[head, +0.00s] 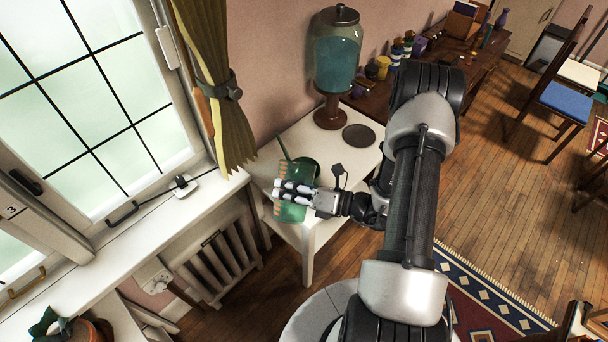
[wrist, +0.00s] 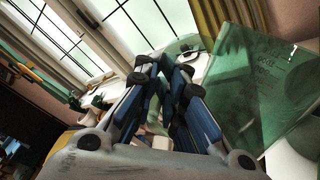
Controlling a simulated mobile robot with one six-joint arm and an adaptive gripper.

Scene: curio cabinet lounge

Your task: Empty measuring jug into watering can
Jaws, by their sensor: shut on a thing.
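My gripper (head: 290,190) is shut on the measuring jug (head: 291,213), a pale green, see-through vessel with orange marks along its left side. The fingers cover part of the jug. The dark green watering can (head: 304,168) stands on the small white table, just behind my gripper, with its thin spout pointing up and left. Jug and can overlap in the head view, so I cannot tell whether they touch. In the wrist view, my gripper (wrist: 168,75) fills the middle. Any liquid is hidden.
The white table (head: 322,222) also bears a dark round disc (head: 359,136) and a large glass dispenser (head: 336,65). The curtain (head: 222,100), window sill (head: 150,215) and radiator (head: 222,262) are close on the left. A dark desk with small jars stands behind.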

